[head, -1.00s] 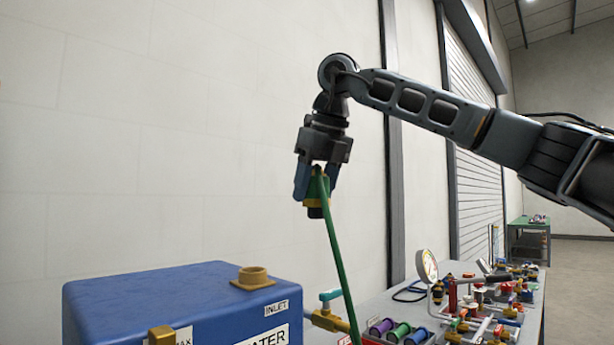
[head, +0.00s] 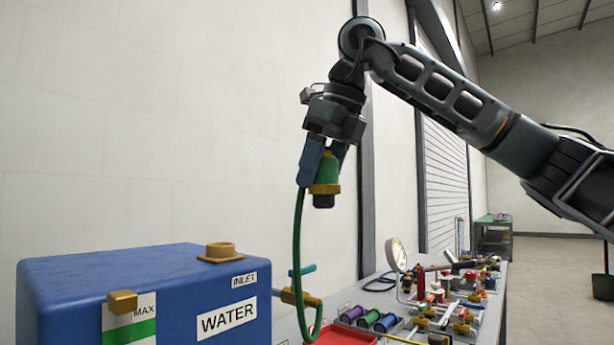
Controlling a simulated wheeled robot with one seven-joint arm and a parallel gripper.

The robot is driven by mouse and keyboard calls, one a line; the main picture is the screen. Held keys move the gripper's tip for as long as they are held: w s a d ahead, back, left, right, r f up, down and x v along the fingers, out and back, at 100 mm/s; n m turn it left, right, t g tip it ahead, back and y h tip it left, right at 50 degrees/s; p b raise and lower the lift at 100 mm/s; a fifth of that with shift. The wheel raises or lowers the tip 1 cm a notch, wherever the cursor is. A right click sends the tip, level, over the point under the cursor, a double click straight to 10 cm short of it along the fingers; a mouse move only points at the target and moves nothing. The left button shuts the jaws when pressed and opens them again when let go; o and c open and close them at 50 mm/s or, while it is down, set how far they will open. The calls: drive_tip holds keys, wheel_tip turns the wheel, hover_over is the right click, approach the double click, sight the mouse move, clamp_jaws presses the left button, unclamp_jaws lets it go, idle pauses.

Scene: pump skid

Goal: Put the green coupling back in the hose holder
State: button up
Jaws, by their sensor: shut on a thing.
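The green coupling (head: 327,172), with a brass collar and a dark lower end, is held in my gripper (head: 323,165). My gripper points down and is shut on the coupling, well above the bench. A green hose (head: 297,240) runs from the coupling down in a bowed curve to the bench area. A holder with purple, green and blue cylinders (head: 368,319) stands on the bench below and to the right of my gripper. I cannot tell whether this is the hose holder.
A blue water tank (head: 130,275) with a brass inlet (head: 220,252) stands at the lower left. A brass valve with a teal handle (head: 302,271) is beside it. A gauge (head: 396,254) and crowded fittings (head: 452,300) fill the bench's right part. A red tray (head: 335,336) shows at the bottom edge.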

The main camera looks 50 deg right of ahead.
sight(334, 173)
drive_tip(key=s, duration=0.1)
drive_tip(key=s+f+b, duration=0.1)
drive_tip(key=shift+s+a+f+n, duration=0.2)
drive_tip(key=shift+s+f+n, duration=0.1)
drive_tip(key=shift+s, duration=0.05)
drive_tip(key=s+d+f+b, duration=0.1)
drive_tip(key=d+f+b, duration=0.1)
drive_tip(key=f+b, duration=0.7)
drive_tip(key=s+d+f+n+b, duration=0.1)
drive_tip(key=s+d+f+b, duration=0.1)
drive_tip(key=f+b, duration=0.8)
drive_tip(key=s+d+f+n+y+b, duration=0.1)
drive_tip(key=s+d+f+b, duration=0.1)
drive_tip(key=f+b, duration=0.8)
wheel_tip(334, 173, down, 8)
drive_tip(key=shift+d+f, duration=0.25)
drive_tip(key=shift+d, duration=0.25)
